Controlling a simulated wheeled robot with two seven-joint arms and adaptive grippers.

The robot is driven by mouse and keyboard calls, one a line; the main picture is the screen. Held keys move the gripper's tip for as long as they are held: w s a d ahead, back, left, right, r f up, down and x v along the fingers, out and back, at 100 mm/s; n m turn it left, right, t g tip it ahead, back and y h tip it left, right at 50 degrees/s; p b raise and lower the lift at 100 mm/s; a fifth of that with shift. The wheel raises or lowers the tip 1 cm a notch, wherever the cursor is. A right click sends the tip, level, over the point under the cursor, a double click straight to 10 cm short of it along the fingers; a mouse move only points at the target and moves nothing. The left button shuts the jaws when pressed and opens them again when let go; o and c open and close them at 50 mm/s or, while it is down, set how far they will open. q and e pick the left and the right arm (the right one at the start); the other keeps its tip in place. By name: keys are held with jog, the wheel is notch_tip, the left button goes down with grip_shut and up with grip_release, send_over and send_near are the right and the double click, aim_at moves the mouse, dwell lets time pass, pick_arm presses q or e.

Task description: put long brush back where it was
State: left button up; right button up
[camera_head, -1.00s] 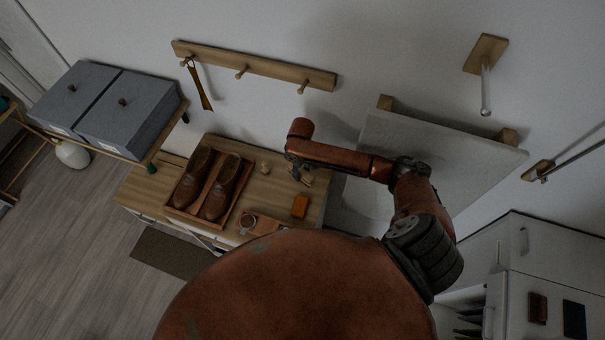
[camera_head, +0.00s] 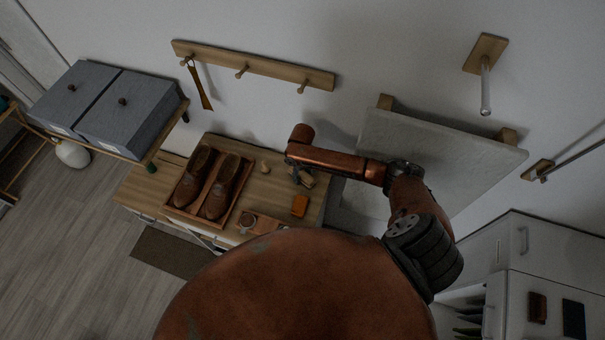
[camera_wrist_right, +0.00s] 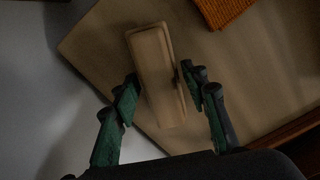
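A long, pale wooden brush (camera_wrist_right: 158,75) lies between the two fingers of my right gripper (camera_wrist_right: 160,82) in the right wrist view, over the wooden bench top. The fingers are apart, one on each side of the brush, with what look like narrow gaps; contact is not clear. In the head view the brush (camera_head: 307,179) is small and partly hidden below my right gripper (camera_head: 298,172), near the right end of the bench (camera_head: 262,190). My left gripper is out of view.
A tray (camera_head: 238,205) with brown shoes stands left. A peg rail (camera_head: 265,69) with a hanging shoehorn (camera_head: 200,88) is on the wall. A grey slanted board (camera_head: 440,145) stands right.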

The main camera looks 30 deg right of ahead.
aim_at(302, 174)
jog(key=shift+o, duration=0.8)
jog(key=shift+r, duration=0.1)
notch_tip(302, 174, up, 12)
jog(key=shift+b, duration=0.3)
